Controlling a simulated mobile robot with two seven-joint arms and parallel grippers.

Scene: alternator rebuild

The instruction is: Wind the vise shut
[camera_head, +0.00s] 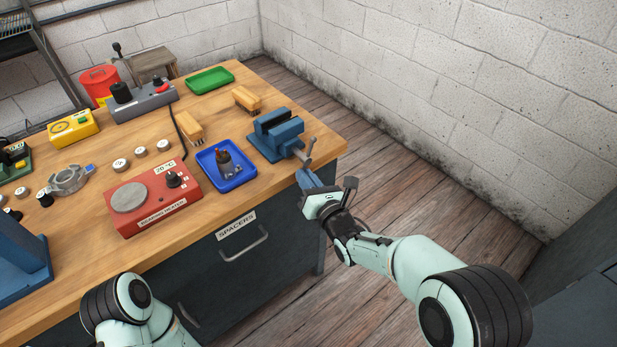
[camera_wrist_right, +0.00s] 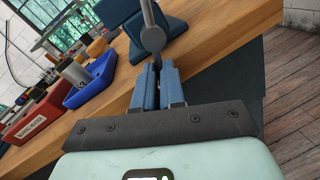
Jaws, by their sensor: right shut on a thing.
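The blue vise (camera_head: 275,135) stands at the right front corner of the workbench. A dark strip shows between its jaws; I cannot tell how wide the gap is. Its grey handle bar (camera_head: 309,147) sits on the side facing my right arm. My right gripper (camera_head: 306,179) is just past the bench edge, with its blue fingers shut on the lower end of the handle bar. The right wrist view shows the handle (camera_wrist_right: 152,38) with its round grey hub, running down between the fingers (camera_wrist_right: 158,87). My left gripper is out of view; only part of that arm shows.
A blue tray (camera_head: 241,181) with small parts lies left of the vise, beside a red bearing heater (camera_head: 135,205). Wooden-coloured brushes (camera_head: 247,99) and a green tray (camera_head: 210,80) lie behind. The floor right of the bench is clear.

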